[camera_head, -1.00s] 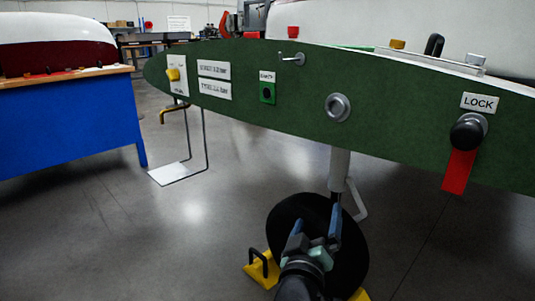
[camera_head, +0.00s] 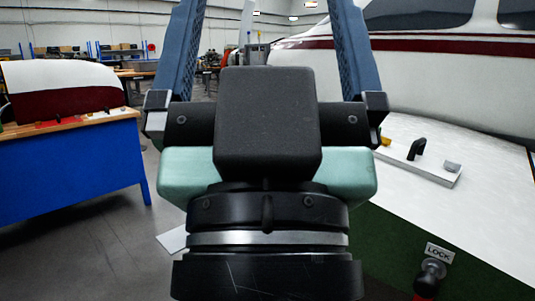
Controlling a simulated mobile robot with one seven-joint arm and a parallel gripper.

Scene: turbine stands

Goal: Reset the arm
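My gripper (camera_head: 265,12) fills the middle of the head view, very close to the camera. Its two blue fingers stand wide apart and run up past the top edge of the picture, so their tips are hidden. Only background shows in the visible gap between them. Its dark body and pale green side pieces hide much of the green panel (camera_head: 388,243) behind. At the lower right of that panel I see the LOCK label (camera_head: 439,252) and a black knob (camera_head: 430,276).
A blue workbench (camera_head: 70,165) with a wooden top stands at the left, bearing a white and dark red part (camera_head: 60,90). A white surface (camera_head: 470,205) with a small fitting (camera_head: 425,165) lies at the right, before a white and maroon aircraft (camera_head: 430,75). Floor is clear at lower left.

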